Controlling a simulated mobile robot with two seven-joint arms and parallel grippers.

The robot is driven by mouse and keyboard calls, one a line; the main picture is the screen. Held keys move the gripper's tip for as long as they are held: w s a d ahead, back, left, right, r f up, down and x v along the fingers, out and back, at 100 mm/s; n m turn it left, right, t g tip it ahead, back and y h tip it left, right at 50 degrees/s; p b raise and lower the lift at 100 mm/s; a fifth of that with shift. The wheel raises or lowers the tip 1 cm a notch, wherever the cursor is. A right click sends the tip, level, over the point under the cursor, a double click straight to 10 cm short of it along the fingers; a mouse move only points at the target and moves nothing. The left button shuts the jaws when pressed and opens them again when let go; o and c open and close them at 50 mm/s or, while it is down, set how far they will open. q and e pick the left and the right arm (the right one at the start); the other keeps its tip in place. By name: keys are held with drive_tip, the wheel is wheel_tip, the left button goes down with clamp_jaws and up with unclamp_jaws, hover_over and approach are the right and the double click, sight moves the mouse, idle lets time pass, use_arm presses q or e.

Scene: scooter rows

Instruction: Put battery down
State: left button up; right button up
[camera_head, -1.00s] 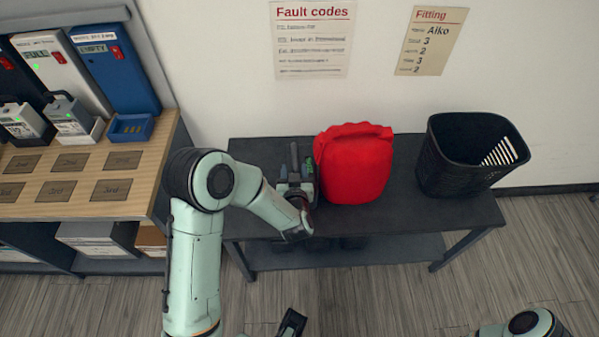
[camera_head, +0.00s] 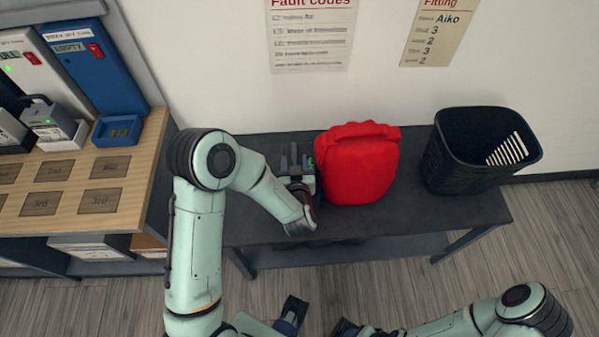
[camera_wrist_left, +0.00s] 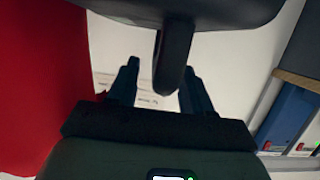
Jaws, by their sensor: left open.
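My left gripper (camera_head: 297,164) is over the dark table (camera_head: 440,220), just left of a red jerrycan-like thing (camera_head: 358,170). In the left wrist view its two dark fingers (camera_wrist_left: 158,88) stand apart. A dark rounded shape with a handle-like bar (camera_wrist_left: 175,50) shows in front of them; I cannot tell if it is a battery. In the head view the space by the fingers is partly hidden by my arm. A grey battery with a dark handle (camera_head: 48,121) stands on the wooden bench at the left.
A black basket (camera_head: 467,165) stands on the table's right end. The table top in front of the red thing is clear. An empty blue holder (camera_head: 117,131) sits on the wooden bench (camera_head: 130,190), behind marked squares. A blue cabinet (camera_head: 95,65) stands behind it.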

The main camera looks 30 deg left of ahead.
use_arm(q)
drive_tip(key=shift+s+d, duration=0.1)
clamp_jaws()
idle(1.2)
drive_tip(key=shift+r, duration=0.25)
